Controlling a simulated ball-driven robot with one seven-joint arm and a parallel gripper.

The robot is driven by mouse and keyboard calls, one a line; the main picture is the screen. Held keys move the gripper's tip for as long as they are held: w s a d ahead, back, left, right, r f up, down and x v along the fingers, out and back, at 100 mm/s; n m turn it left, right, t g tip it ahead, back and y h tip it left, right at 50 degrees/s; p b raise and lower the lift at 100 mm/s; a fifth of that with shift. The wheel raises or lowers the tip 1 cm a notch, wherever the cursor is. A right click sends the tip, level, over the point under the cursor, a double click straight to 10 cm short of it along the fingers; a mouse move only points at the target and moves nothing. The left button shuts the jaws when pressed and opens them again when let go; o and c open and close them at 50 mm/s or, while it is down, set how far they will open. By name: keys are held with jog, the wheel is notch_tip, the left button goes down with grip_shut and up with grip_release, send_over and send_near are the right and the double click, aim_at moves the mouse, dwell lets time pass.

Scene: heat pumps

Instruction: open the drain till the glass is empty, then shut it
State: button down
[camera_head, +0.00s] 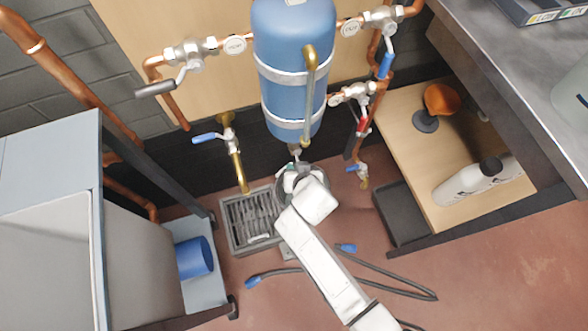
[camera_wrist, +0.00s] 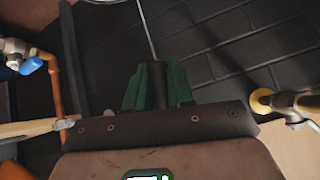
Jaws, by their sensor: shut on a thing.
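The blue tank (camera_head: 294,70) hangs on the wall with two pale bands. A narrow upright tube with a brass top, seemingly the glass (camera_head: 308,100), runs down its front; its level is too small to read. A small metal fitting, seemingly the drain (camera_head: 295,150), is under the tank. My gripper (camera_wrist: 158,85) is directly below the tank, its fingertips hidden in the head view by my wrist. In the wrist view its green-padded fingers are shut on a dark narrow piece (camera_wrist: 159,88), seemingly the drain's handle. The handle's angle cannot be told.
A floor grate (camera_head: 250,218) lies left of my wrist, below a brass spout with a blue-levered valve (camera_head: 228,138). Copper pipes and valves flank the tank. A grey cabinet (camera_head: 140,220) stands left, a wooden shelf (camera_head: 430,150) right. A dark hose (camera_head: 390,283) lies on the floor.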

jog(key=shift+d, duration=0.1)
dwell(0.3)
jog(key=c, duration=1.1)
grip_release()
jog(key=p+v, duration=0.3)
jog(key=v, duration=0.7)
jog(key=shift+s+r+p, duration=0.2)
jog(key=shift+r+p, duration=0.1)
jog(key=shift+p, duration=0.1)
